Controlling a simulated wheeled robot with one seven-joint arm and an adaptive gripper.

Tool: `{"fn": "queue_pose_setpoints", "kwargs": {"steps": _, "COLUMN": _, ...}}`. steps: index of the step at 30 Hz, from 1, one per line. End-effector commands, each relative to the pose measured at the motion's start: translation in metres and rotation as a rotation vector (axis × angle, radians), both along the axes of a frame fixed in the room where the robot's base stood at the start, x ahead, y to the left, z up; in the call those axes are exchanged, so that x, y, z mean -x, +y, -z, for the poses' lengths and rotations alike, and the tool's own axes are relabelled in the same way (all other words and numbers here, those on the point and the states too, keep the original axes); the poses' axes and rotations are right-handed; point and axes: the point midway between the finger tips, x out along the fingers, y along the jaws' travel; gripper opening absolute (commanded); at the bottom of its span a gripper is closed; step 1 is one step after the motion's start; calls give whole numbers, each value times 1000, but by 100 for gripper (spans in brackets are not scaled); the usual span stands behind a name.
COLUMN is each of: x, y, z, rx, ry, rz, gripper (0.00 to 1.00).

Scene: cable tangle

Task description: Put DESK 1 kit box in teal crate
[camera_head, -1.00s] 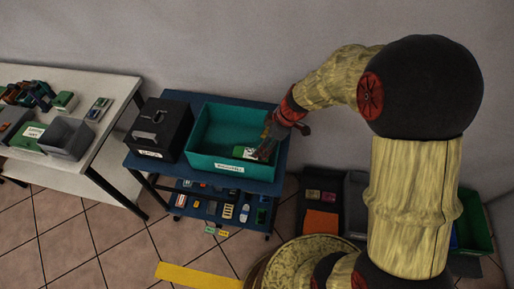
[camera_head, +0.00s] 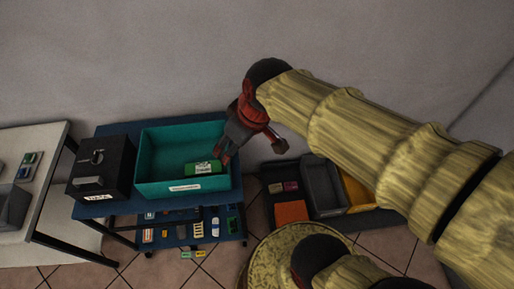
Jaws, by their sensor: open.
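The teal crate (camera_head: 155,189) stands on the blue cart, with a white label on its front wall. A green box with a white label (camera_head: 203,168), which looks like the kit box, is inside the crate near its right end. Its label is too small to read. My gripper (camera_head: 220,158) is at the crate's right end, just beside and above the green box. Its jaws are open. I cannot tell whether a finger still touches the box.
A black box (camera_head: 101,169) stands left of the crate on the blue cart (camera_head: 93,210). Several small items lie on the cart's lower shelf. A white table (camera_head: 40,202) is at the left. Grey, orange and dark bins (camera_head: 322,186) stand on the floor at right.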

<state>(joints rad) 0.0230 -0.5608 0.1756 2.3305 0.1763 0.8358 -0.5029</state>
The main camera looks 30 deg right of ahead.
Motion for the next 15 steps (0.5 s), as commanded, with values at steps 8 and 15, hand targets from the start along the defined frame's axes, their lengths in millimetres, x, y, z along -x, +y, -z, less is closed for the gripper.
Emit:
{"fn": "queue_pose_setpoints", "kwargs": {"steps": 8, "x": 58, "y": -23, "z": -31, "rx": -30, "ry": -83, "rz": 319, "gripper": 59}}
{"fn": "queue_pose_setpoints", "kwargs": {"steps": 15, "x": 66, "y": -28, "z": -34, "rx": -41, "ry": -97, "rz": 383, "gripper": 59}}
